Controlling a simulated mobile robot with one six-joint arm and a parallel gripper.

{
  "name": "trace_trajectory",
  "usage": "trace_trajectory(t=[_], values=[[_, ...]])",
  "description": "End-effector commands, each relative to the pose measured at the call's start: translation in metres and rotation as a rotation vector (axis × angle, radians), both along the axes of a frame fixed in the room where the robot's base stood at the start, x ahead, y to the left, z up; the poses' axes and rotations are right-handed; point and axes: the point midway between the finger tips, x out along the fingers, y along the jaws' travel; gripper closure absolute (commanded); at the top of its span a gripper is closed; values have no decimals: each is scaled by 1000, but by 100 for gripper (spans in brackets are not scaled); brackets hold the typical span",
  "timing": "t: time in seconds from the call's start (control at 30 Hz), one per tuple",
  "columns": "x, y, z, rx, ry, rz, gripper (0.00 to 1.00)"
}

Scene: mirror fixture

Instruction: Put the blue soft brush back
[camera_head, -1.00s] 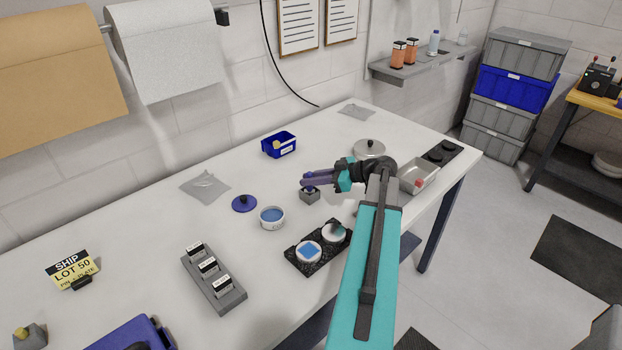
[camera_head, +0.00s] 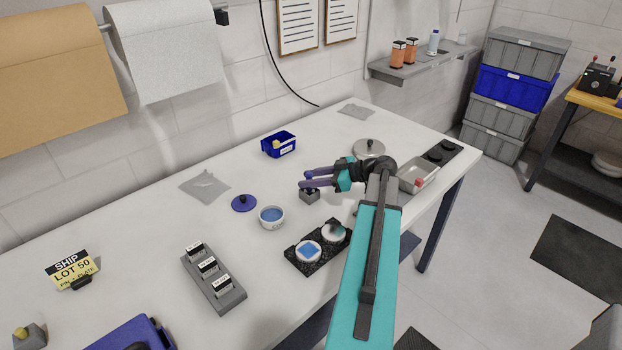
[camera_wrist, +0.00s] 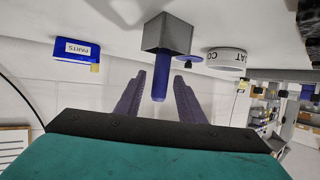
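The blue soft brush (camera_wrist: 160,86) shows in the wrist view as a blue handle standing in a small grey block holder (camera_wrist: 170,33). This view is upside down. My gripper (camera_wrist: 159,80) is open, with one finger on each side of the handle and gaps between. In the head view my gripper (camera_head: 304,179) is at the grey holder (camera_head: 309,196) on the white bench. Only a bit of blue shows there above the holder. The brush's lower end is hidden inside the holder.
Near the holder are a white cup (camera_head: 271,217) with blue contents, a blue lid (camera_head: 244,203), a blue parts bin (camera_head: 280,145) and a black tray (camera_head: 300,262) with round pieces. A grey holder with a yellow knob (camera_head: 21,333) is at lower left.

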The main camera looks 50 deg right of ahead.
Motion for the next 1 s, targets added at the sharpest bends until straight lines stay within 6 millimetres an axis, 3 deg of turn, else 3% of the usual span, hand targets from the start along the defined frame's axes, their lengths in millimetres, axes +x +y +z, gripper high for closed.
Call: trace_trajectory(t=[0.7, 1.0], values=[[-86, -43, 37, -2, -1, -2, 65], [-100, -49, 45, 0, 0, -1, 65]])
